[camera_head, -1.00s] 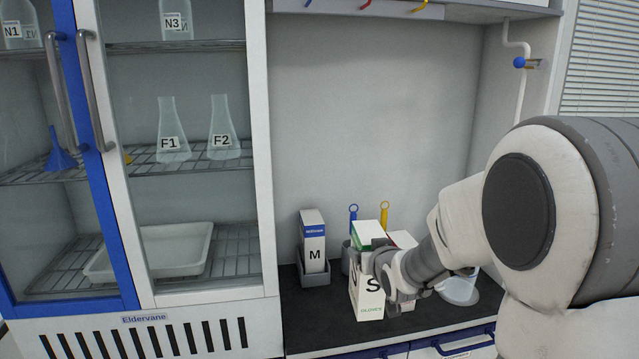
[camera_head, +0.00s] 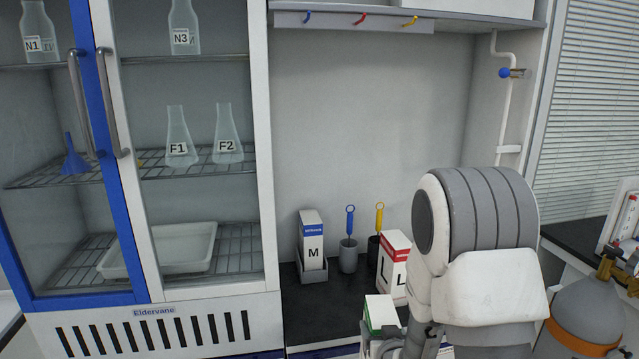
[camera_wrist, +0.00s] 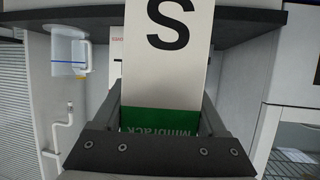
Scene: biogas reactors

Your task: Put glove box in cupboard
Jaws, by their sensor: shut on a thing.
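The white glove box with a green end and an S shows at the lower middle of the head view (camera_head: 381,311) and large in the wrist view (camera_wrist: 168,65). My gripper (camera_wrist: 165,110) is shut on it, with one finger along each side. In the head view my arm hides much of the box and the gripper. The box is at the front of the bench, low in the picture. A glass-fronted cupboard with a blue-framed door (camera_head: 107,150) stands at the left. Its doors look shut, and flasks and a white tray (camera_head: 160,250) are on its wire shelves.
The dark bench (camera_head: 310,318) carries a white-blue M box (camera_head: 312,240) in a grey holder, two brush holders (camera_head: 348,255) and a white-red L box (camera_head: 396,262) close to my arm. A gas cylinder (camera_head: 585,315) stands at the right. A shelf with hooks (camera_head: 400,22) is above.

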